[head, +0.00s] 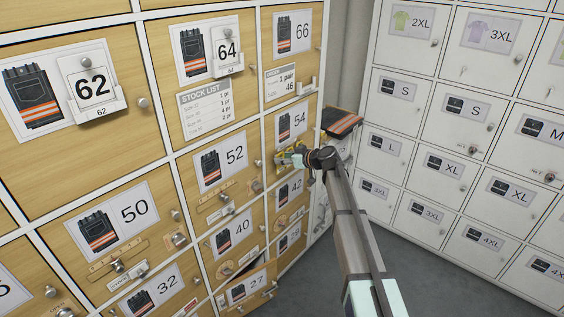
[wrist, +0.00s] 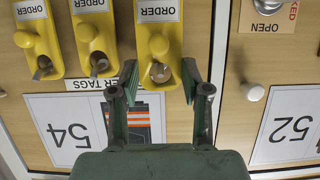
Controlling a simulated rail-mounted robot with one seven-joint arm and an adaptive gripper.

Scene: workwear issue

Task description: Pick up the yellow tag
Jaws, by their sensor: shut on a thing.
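Three yellow tags marked ORDER hang side by side on metal pegs on a wooden locker door, and show upside down in the wrist view. My gripper (wrist: 159,76) has its two fingers closed on the sides of the rightmost yellow tag (wrist: 158,28) there, near its peg end. The tag still lies around its peg. The middle tag (wrist: 93,40) and the left tag (wrist: 38,40) hang apart from my fingers. In the head view my gripper (head: 298,158) is at the door by number 54, and covers much of the small yellow tags (head: 281,158).
Locker doors with number cards 54 (wrist: 70,130) and 52 (wrist: 290,125) lie close around. A round white knob (wrist: 253,92) sits right of my fingers in the wrist view. A folded dark garment with orange stripes (head: 341,122) sticks out beside my arm. White lockers (head: 470,125) stand at the right.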

